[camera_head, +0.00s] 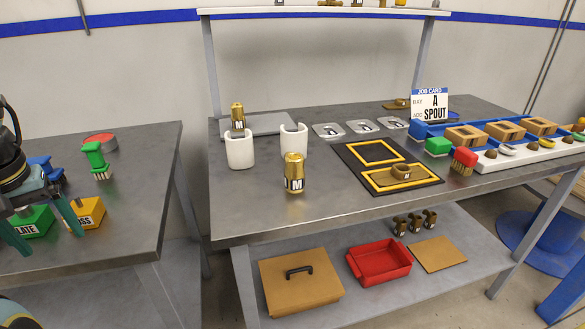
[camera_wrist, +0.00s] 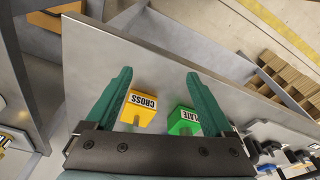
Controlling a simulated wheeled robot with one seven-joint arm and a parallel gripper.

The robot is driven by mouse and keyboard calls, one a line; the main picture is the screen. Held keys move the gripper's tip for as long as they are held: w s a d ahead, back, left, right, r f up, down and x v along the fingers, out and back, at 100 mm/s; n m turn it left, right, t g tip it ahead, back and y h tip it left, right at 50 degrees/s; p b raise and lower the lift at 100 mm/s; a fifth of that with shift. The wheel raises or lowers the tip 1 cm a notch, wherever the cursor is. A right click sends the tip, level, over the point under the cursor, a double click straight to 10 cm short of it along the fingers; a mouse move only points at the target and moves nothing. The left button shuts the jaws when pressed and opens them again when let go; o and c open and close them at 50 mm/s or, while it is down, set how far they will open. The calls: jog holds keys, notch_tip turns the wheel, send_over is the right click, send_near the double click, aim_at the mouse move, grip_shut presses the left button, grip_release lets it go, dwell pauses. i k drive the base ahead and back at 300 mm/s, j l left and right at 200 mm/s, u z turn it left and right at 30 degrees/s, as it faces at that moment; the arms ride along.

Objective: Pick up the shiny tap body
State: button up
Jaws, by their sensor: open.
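A brownish-gold tap-like body (camera_head: 402,173) lies in the front yellow frame of the black mat (camera_head: 343,152) on the right bench; its finish is too small to judge. A similar small piece (camera_head: 397,104) sits at the back of that bench. Several small dark-bronze tap-like pieces (camera_head: 414,223) stand on the lower shelf. I cannot tell which one is the shiny tap body. My gripper (camera_head: 52,243) is over the left bench, far from all of them. In the wrist view my gripper (camera_wrist: 160,72) is open and empty, above the yellow CROSS block (camera_wrist: 137,108) and green PLATE block (camera_wrist: 184,122).
A blue tray (camera_head: 480,128), a job card reading "A SPOUT" (camera_head: 431,105) and brushes are at right. A gap separates the benches. The right bench's front edge is clear.

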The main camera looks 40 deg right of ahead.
aim_at(294, 174)
jog(key=k+l+u, duration=0.3)
jog(key=k+l, duration=0.3)
jog(key=k+l+u, duration=0.3)
jog(key=k+l, duration=0.25)
jog(key=k, duration=0.1)
